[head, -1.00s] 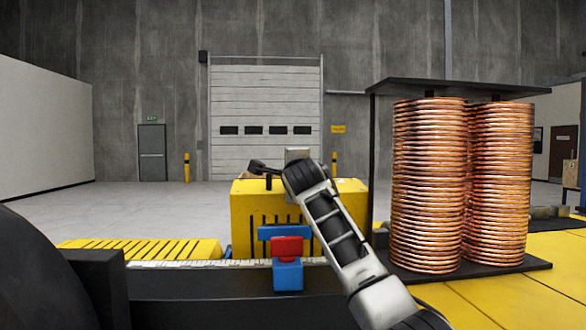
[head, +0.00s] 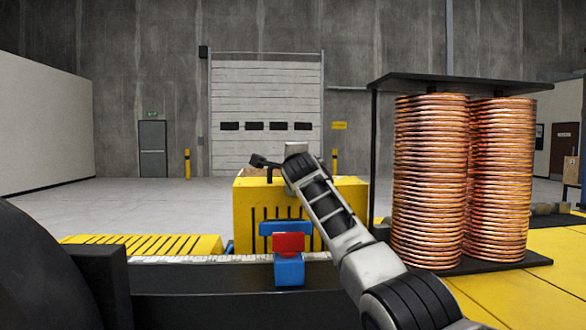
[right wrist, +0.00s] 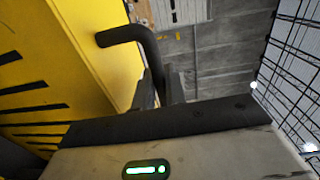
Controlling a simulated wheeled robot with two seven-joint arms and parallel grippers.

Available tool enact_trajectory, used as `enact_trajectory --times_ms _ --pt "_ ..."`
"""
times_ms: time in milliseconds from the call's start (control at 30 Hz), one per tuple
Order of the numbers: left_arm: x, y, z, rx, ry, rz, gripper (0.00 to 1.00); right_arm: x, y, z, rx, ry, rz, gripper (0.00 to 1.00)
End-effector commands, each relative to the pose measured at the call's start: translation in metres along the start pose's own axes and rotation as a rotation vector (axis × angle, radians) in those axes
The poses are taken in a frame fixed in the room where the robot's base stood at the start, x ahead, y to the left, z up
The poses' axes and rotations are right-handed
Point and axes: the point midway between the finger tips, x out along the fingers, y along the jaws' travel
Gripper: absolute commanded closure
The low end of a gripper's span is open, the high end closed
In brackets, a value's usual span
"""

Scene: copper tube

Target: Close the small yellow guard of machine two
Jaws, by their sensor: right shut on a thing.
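The small yellow guard (head: 255,210) is a slotted yellow box beyond the machine's front edge, in the middle of the head view. In the right wrist view its yellow slotted side (right wrist: 50,75) fills the left. A black bent handle (right wrist: 125,36) comes off the guard and runs down between the fingers of my right gripper (right wrist: 158,90). The gripper is shut on this handle. In the head view my right arm reaches up to the guard's top from the lower right, and the wrist hides part of it. My left gripper is not in view.
A red and blue fixture (head: 289,258) stands in front of the guard. Tall copper coils (head: 432,185) stand in a black rack right of my arm. A low yellow slotted cover (head: 150,246) lies at left. Open floor lies behind, before a roller door (head: 265,100).

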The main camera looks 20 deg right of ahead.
Motion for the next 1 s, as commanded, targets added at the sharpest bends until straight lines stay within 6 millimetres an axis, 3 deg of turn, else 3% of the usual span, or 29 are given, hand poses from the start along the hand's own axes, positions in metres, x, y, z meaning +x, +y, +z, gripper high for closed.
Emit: enact_trajectory --times_ms 500,533,567,1000 --pt "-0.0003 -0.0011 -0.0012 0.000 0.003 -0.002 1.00 0.0059 -0.0013 0.0017 -0.003 -0.008 -0.004 1.00" --pt "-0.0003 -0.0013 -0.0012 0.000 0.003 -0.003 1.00 0.0059 -0.0013 0.0017 -0.003 -0.008 -0.004 0.79" --pt "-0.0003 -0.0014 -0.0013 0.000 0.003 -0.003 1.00 0.0059 -0.0012 0.0018 -0.003 -0.008 -0.004 0.71" --pt "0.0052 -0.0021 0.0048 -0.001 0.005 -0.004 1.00 0.0016 0.0022 0.0034 -0.002 -0.009 -0.005 0.69"
